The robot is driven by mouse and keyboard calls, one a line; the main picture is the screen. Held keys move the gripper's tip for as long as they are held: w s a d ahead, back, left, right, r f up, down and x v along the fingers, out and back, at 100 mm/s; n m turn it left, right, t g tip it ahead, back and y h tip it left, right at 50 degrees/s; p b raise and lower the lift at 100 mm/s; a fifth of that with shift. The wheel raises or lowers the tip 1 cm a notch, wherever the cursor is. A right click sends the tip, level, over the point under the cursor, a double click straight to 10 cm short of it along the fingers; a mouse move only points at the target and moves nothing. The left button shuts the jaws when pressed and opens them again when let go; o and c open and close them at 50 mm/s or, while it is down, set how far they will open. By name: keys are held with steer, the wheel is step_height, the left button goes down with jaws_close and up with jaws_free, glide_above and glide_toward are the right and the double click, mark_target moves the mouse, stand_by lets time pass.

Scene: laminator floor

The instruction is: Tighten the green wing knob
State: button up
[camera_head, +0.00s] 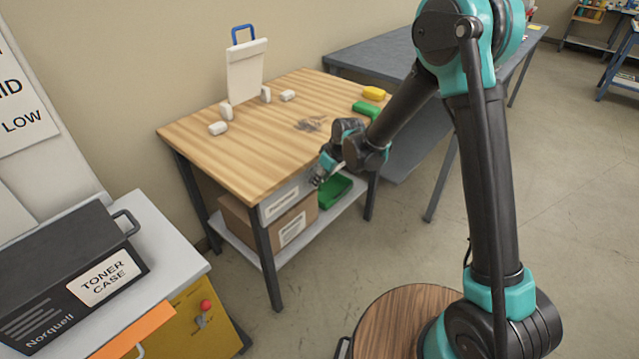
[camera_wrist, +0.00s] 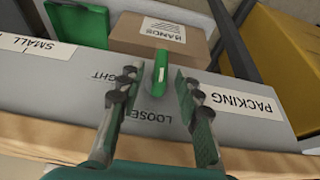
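The green wing knob (camera_wrist: 160,72) sits on the grey front panel (camera_wrist: 60,85) of the wooden-topped bench, as the wrist view shows. Its long wing points nearly straight up and down in that view. The word LOOSE and part of a second word ending in GHT are printed on the panel near it. My gripper (camera_wrist: 156,80) is open, with one finger on each side of the knob and a visible gap at both sides. In the head view my gripper (camera_head: 322,172) is at the bench's front panel and the knob cannot be made out there.
A cardboard box (camera_wrist: 185,35) and a green bin (camera_wrist: 80,22) are on the shelf below the panel. White, green and yellow blocks lie on the benchtop (camera_head: 250,155). A toner case (camera_head: 75,270) stands on a cabinet at left.

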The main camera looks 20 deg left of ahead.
steer(key=shift+x, duration=1.3)
jaws_close()
